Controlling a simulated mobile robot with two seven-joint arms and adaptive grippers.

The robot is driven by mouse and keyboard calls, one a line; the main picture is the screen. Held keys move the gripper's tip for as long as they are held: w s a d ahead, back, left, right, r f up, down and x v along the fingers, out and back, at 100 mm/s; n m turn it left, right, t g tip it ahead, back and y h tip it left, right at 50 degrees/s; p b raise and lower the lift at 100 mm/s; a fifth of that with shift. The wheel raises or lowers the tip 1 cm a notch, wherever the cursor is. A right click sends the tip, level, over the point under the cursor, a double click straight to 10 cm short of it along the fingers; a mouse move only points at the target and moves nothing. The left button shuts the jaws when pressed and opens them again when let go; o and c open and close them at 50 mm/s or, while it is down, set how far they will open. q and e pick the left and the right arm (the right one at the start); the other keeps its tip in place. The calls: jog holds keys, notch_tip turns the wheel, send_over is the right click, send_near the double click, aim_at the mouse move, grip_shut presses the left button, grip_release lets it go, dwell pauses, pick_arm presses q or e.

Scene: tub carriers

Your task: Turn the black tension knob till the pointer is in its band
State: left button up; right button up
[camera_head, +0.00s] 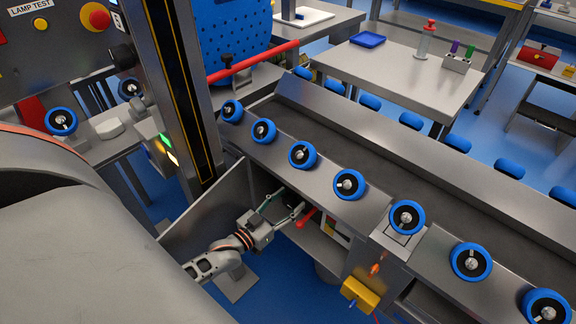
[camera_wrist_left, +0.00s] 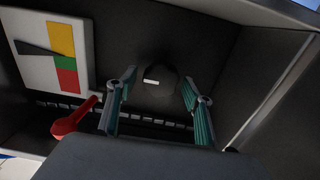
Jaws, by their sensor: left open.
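The black tension knob (camera_wrist_left: 158,82), round with a white mark, sits on the dark panel in the left wrist view. My left gripper (camera_wrist_left: 157,96) is open, with one teal-padded finger on each side of the knob and gaps between. Whether the fingertips reach around it in depth I cannot tell. The gauge plate (camera_wrist_left: 88,85) at upper left has yellow, green and red bands. Its dark pointer (camera_wrist_left: 36,50) has its tip near the yellow-green border. In the head view my left gripper (camera_head: 285,207) reaches under the conveyor; the knob is not clear there. My right gripper is not in view.
A red handle (camera_wrist_left: 72,118) sticks out left of the gripper. The conveyor side (camera_head: 330,188) with blue-rimmed wheels runs above. A metal side plate (camera_head: 210,215) stands left of the arm. A yellow box (camera_head: 360,293) hangs at the right.

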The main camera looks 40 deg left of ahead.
pick_arm(q)
jog(key=c, duration=1.1)
jog(key=shift+m, duration=0.3)
